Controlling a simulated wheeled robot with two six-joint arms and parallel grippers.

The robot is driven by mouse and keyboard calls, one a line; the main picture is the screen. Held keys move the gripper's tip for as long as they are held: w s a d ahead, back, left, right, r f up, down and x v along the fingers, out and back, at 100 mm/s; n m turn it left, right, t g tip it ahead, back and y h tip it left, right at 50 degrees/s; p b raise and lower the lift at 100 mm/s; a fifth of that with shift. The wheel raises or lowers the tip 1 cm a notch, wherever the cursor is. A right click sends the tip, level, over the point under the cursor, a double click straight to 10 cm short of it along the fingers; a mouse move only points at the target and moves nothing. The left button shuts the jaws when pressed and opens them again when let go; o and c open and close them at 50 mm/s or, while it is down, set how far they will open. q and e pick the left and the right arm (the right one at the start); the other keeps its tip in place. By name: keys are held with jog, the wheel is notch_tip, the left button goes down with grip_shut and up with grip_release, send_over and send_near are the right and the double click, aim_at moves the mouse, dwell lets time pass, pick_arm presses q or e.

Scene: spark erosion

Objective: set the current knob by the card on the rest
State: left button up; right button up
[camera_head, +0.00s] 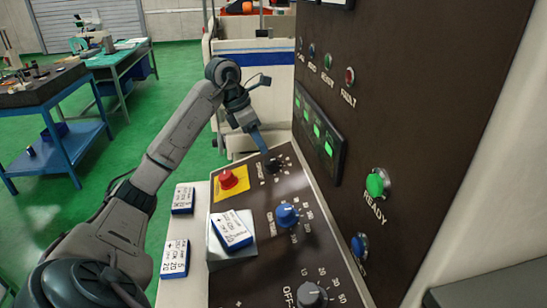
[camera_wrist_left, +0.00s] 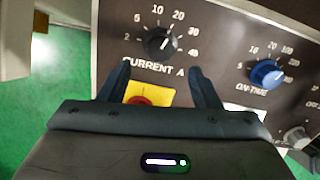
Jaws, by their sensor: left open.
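The current knob (camera_wrist_left: 160,42) is black and sits on a dark panel above the printed "CURRENT A", with a scale from 2 to 40. Its exact setting is hard to read. It also shows at the panel's far end in the head view (camera_head: 274,165). My left gripper (camera_head: 262,146) is open close to this knob; in the left wrist view its two fingers (camera_wrist_left: 160,78) point toward the knob, with nothing between the tips. The card (camera_head: 231,231), white with a blue edge, lies tilted on a grey rest (camera_head: 218,256); its print is too small to read surely. My right gripper is out of view.
A red button (camera_head: 228,179) on a yellow plate, a blue on-time knob (camera_head: 287,215) and a grey knob (camera_head: 311,295) share the panel. Two more cards (camera_head: 183,199) (camera_head: 175,258) lie left of it. An upright dark cabinet face with a green READY lamp (camera_head: 377,183) stands right.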

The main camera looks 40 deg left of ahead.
aim_at(269, 160)
pick_arm(q)
jog(key=p+x, duration=0.1)
jog(key=x, duration=0.5)
jog(key=shift+w+d+p, duration=0.1)
jog(key=shift+w+p, duration=0.05)
jog(key=shift+p, duration=0.15)
jog(key=shift+w+d+f, duration=0.1)
jog(key=shift+w+f, duration=0.05)
jog(key=shift+f, duration=0.6)
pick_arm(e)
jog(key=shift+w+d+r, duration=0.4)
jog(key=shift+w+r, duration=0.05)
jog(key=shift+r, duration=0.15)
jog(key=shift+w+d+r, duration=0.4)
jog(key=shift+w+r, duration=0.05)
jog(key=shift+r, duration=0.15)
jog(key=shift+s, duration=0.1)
pick_arm(q)
jog(key=shift+c, duration=0.7)
jog(key=c, duration=0.7)
jog(key=shift+c, duration=0.8)
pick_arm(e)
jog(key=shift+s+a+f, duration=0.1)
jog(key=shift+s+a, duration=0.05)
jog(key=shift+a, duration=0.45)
